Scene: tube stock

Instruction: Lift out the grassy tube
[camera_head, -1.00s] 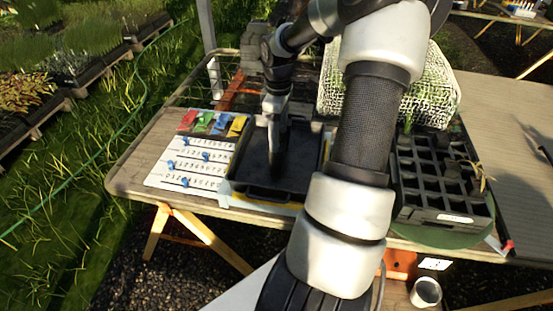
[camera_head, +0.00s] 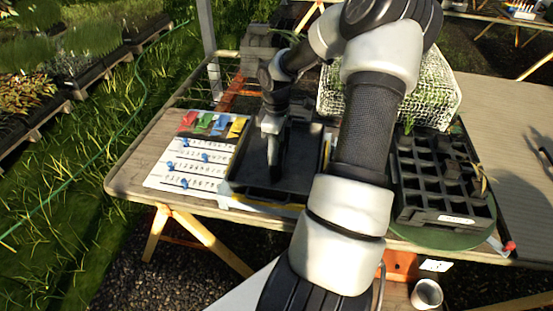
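The black cell rack (camera_head: 418,212) stands on the right of the table, on a round green base (camera_head: 440,240). Most of its cells look dark and empty. A dark tube (camera_head: 451,169) rises above the cells at the right. A thin yellow-green plant (camera_head: 483,180) sticks out at the rack's right edge. I cannot tell for sure which tube is grassy. My gripper (camera_head: 275,158) points down over the black tray (camera_head: 244,183), left of the rack and apart from it. Its fingers are dark against the tray, so whether they are open or hold anything cannot be seen.
A white mesh crate (camera_head: 440,97) with greenery stands behind the rack. A white board (camera_head: 185,165) with blue pegs and coloured tags lies left of the tray. A white cup (camera_head: 427,294) sits below the table's front edge. The table's far right is mostly clear.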

